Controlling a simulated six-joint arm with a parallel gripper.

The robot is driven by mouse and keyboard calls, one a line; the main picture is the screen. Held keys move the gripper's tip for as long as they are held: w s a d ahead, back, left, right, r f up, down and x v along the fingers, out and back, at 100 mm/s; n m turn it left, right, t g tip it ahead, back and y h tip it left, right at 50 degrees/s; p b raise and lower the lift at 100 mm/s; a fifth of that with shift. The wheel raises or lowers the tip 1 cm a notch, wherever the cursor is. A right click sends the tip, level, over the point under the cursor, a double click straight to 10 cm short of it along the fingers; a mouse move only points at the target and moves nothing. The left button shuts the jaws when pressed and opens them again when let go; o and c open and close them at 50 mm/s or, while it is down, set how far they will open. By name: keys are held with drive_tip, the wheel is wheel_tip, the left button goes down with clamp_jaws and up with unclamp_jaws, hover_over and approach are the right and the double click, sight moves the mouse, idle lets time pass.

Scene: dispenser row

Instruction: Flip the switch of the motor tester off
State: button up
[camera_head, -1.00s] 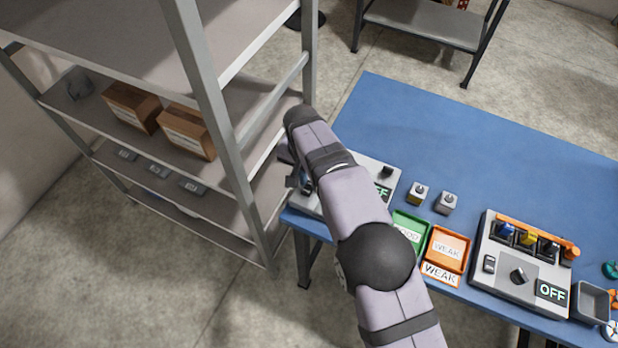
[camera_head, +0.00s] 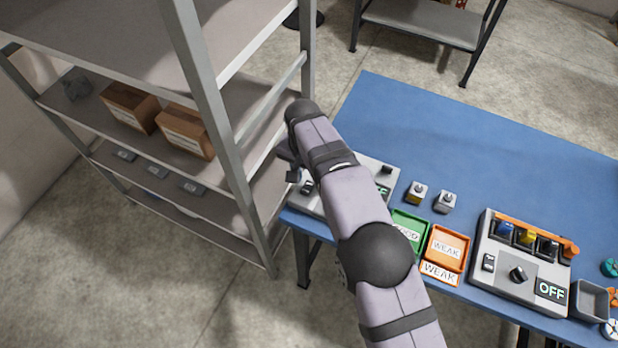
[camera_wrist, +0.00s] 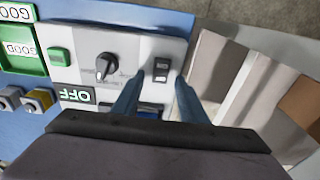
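A grey tester (camera_head: 328,212) stands at the table's left end, partly hidden under my arm. The wrist view shows its black rocker switch (camera_wrist: 161,70), round knob (camera_wrist: 106,66), green button (camera_wrist: 59,57) and a display (camera_wrist: 76,95) reading OFF upside down. My gripper (camera_wrist: 160,80) is open, its two blue-looking fingers apart with the switch framed between and just beyond their tips. Nothing is held, and I cannot tell if a finger touches the switch. A second tester (camera_head: 507,282) at the right also reads OFF. No label shows which is the motor tester.
A green tray (camera_head: 409,226) and an orange WEAK tray (camera_head: 447,247) lie between the testers. Two small blocks, one yellow-marked (camera_head: 416,193) and one grey (camera_head: 445,202), stand behind them. A metal shelf (camera_head: 222,130) rises close on the left. The table's back is clear.

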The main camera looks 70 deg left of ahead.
sight(308, 187)
wheel_tip(308, 187, up, 7)
drive_tip(key=b, duration=0.2)
drive_tip(key=shift+s+d, duration=0.25)
idle(0.3)
